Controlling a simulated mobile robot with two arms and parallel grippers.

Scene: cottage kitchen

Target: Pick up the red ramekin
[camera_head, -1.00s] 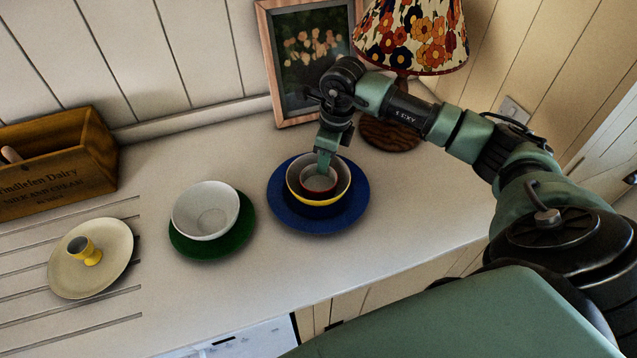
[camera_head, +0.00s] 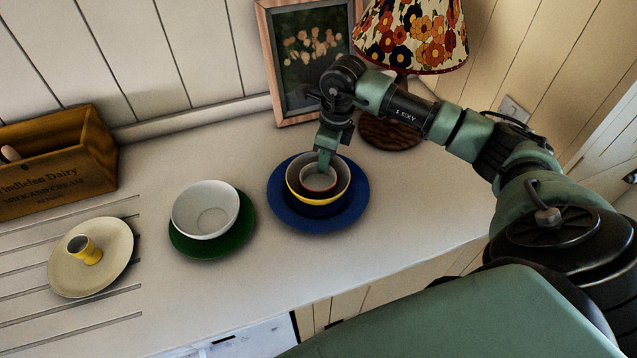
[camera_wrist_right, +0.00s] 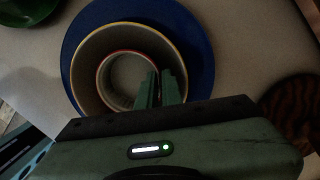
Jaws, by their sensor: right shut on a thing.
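The red ramekin (camera_head: 318,189) sits inside a yellow-rimmed bowl (camera_head: 334,200), which stands on a blue plate (camera_head: 283,212) on the counter. My right gripper (camera_head: 325,163) reaches down into the bowl and is shut on the ramekin's far-side wall. In the right wrist view, the two fingers (camera_wrist_right: 160,88) close together over the wall of the ramekin (camera_wrist_right: 104,75), with the bowl (camera_wrist_right: 85,62) and blue plate (camera_wrist_right: 200,45) around it. The ramekin still looks nested in the bowl; its underside is hidden. My left gripper is not in view.
A white bowl (camera_head: 205,208) on a green plate (camera_head: 178,245) stands left of the blue plate. Farther left is a cream plate (camera_head: 113,262) with a yellow egg cup (camera_head: 86,250). A wooden crate (camera_head: 60,165), framed picture (camera_head: 312,60) and flowered lamp (camera_head: 412,35) stand behind.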

